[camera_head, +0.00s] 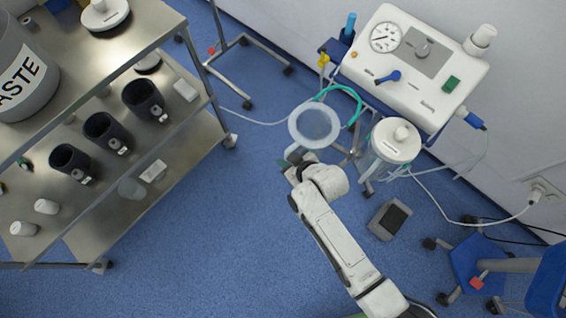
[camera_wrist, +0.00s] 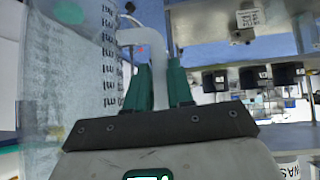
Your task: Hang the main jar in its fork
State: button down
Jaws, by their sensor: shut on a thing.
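An open clear jar with a pale rim (camera_head: 301,141) is upright beside the suction machine, left of its front. In the wrist view its clear, graduated wall (camera_wrist: 75,95) fills the left side, with a pale handle (camera_wrist: 150,37). My gripper (camera_head: 289,163) is at the jar's near-left side; in the wrist view its green fingers (camera_wrist: 162,75) are shut on the handle. A second jar with a white lid (camera_head: 397,138) hangs at the machine's front, right of the held jar. The fork for the held jar cannot be made out, nor whether the jar touches it.
The white suction machine (camera_head: 420,65) stands by the wall, with a green hose (camera_head: 350,95) curving beside the held jar. A steel shelf cart (camera_head: 130,185) with dark cups stands left. A grey pedal (camera_head: 390,219) lies on the floor. Blue floor is free between cart and arm.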

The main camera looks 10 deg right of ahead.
aim_at(310, 136)
jog(key=shift+w+d+f+b, duration=0.1)
jog(key=shift+w+d+b, duration=1)
jog(key=shift+d, duration=0.6)
jog(key=shift+w+d+f+b, duration=0.15)
jog(key=shift+w+d+b, duration=0.6)
jog(key=shift+w+d, duration=0.85)
jog(key=shift+w+d+f+b, duration=0.1)
jog(key=shift+w+d+b, duration=0.95)
jog(key=shift+d, duration=0.8)
jog(key=shift+f+b, duration=0.4)
jog(key=shift+f, duration=0.3)
jog(key=c, duration=0.9)
grip_release()
jog(key=shift+s+f, duration=0.1)
jog(key=p+v, duration=0.2)
jog(key=v, duration=0.8)
jog(key=shift+s+r, duration=0.25)
jog(key=shift+r, duration=0.05)
jog(key=shift+d, duration=0.1)
